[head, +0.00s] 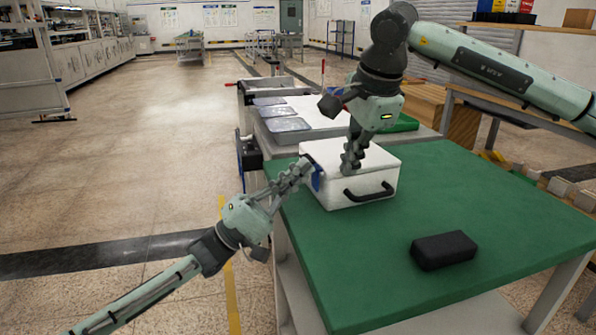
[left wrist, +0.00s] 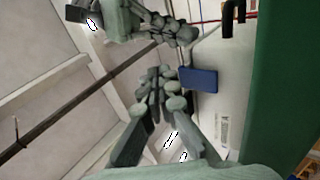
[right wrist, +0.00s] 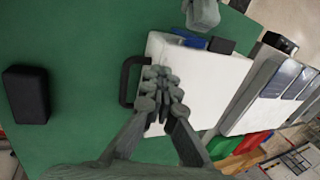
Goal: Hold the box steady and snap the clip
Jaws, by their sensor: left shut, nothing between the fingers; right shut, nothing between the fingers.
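The white box (head: 335,191) with a dark handle (head: 370,191) sits on the green table near its left edge. Its lid looks closed. A blue clip (head: 317,178) is on the box's left side; it also shows in the left wrist view (left wrist: 199,79) and the right wrist view (right wrist: 190,40). My left gripper (head: 306,165) is shut and empty, its tips beside the clip. Whether the tips touch the clip I cannot tell. My right gripper (head: 350,168) is shut and empty, pointing down at the box's lid near the handle side, at or just over the surface.
A black block (head: 443,250) lies on the green table (head: 480,200) at the front right. Behind the table is a bench with grey trays (head: 287,124). The table's right half is largely clear. A yellow floor line runs along the left.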

